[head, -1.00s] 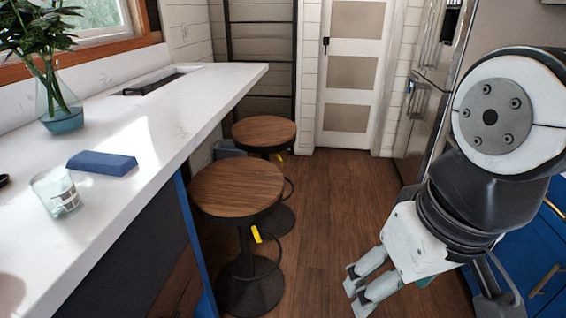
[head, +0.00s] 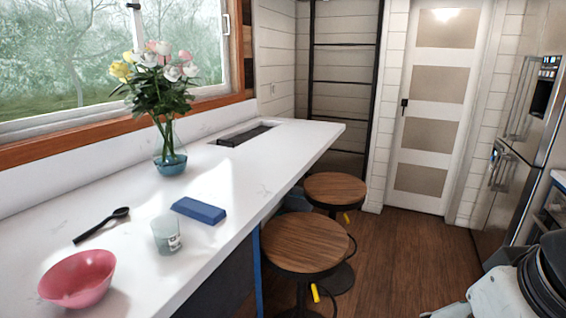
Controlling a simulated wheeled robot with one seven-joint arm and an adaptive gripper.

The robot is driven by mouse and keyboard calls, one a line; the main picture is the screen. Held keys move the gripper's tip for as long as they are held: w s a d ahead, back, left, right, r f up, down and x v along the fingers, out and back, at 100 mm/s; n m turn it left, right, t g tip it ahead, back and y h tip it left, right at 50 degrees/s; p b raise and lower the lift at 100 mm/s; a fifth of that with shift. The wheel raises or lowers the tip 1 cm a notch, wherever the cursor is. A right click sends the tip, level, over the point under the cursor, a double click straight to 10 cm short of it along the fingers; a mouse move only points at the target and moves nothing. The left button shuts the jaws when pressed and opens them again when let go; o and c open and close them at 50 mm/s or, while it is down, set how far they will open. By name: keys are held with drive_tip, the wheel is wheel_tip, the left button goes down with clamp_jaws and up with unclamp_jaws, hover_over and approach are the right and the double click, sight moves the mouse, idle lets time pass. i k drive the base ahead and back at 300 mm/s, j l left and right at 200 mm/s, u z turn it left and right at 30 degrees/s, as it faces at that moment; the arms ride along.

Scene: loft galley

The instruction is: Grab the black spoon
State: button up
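The black spoon (head: 103,225) lies on the white counter (head: 245,179) at the left, its bowl end toward the back right and its handle toward the front left. It lies behind the pink bowl and to the left of the glass, apart from both. My arm shows at the lower right corner, low over the floor side and far from the spoon. Only a small pale part of my gripper (head: 452,311) shows at the bottom edge. Its fingertips are cut off, so its opening is hidden.
A pink bowl (head: 78,279), a glass (head: 167,236), a blue block (head: 199,210) and a flower vase (head: 171,160) stand on the counter. Two wooden stools (head: 304,243) (head: 335,190) stand along its right side. Open floor (head: 405,250) lies right of them.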

sight(121, 212)
drive_tip(key=u, duration=1.35)
drive_tip(key=i+l+u, duration=0.3)
drive_tip(key=l, duration=0.35)
drive_tip(key=i+l+u, duration=0.15)
drive_tip(key=l, duration=0.2)
drive_tip(key=i+l+u, duration=0.15)
drive_tip(key=l, duration=0.2)
drive_tip(key=i+l+u, duration=0.15)
drive_tip(key=l, duration=0.25)
drive_tip(key=l+u, duration=0.15)
drive_tip(key=l, duration=0.25)
drive_tip(key=i, duration=0.05)
